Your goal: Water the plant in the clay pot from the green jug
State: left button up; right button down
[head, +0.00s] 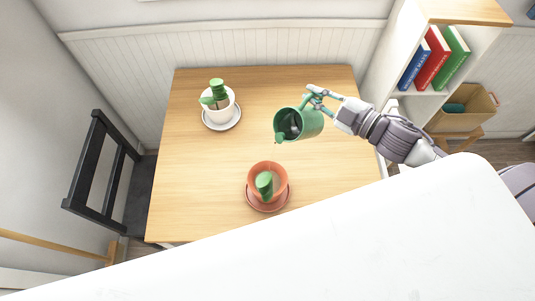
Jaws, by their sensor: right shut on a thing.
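The green jug (310,124) is in my right gripper (317,96), which is shut on it near its handle. The jug is held over the middle of the table, tilted with its mouth and spout toward the lower left. The clay pot (283,180) stands on a reddish saucer (270,207) near the table's front, with a green plant (264,184) in it. The jug's spout is above and behind the clay pot in the picture. No water shows. My left gripper is out of view.
A white pot (229,112) with another green plant stands on a white saucer (220,126) at the back left of the wooden table (190,190). A dark chair (100,170) is at the left. A bookshelf (460,12) and a bin (462,119) are at the right.

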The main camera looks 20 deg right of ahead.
jog(key=shift+a+r, duration=0.15)
jog(key=shift+r, duration=0.1)
dwell(0.7)
